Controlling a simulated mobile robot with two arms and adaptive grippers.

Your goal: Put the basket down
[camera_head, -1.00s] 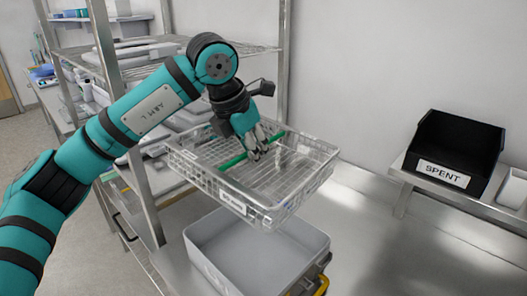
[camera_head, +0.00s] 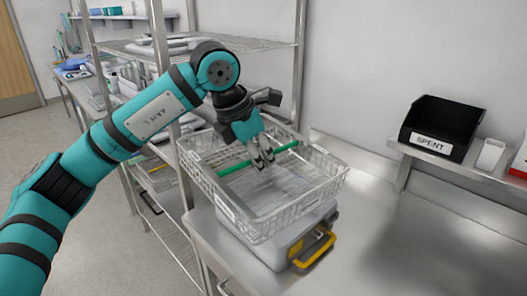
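The wire basket (camera_head: 250,226) is a clear, shallow mesh tray with a green bar handle (camera_head: 286,148) across it. My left gripper (camera_head: 262,160) points down into the basket with its fingers shut on the green bar. The basket hangs roughly level over a grey tub (camera_head: 268,254) on the steel counter and hides most of it. I cannot tell whether the basket's underside touches the tub. The basket looks empty. My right gripper is out of view.
The tub has a yellow latch (camera_head: 314,250) at its right end. The steel counter (camera_head: 390,230) to the right is clear. A black bin labelled SPENT (camera_head: 440,130) and a small white container (camera_head: 490,155) stand on a raised shelf. A wire rack (camera_head: 300,65) stands behind my arm.

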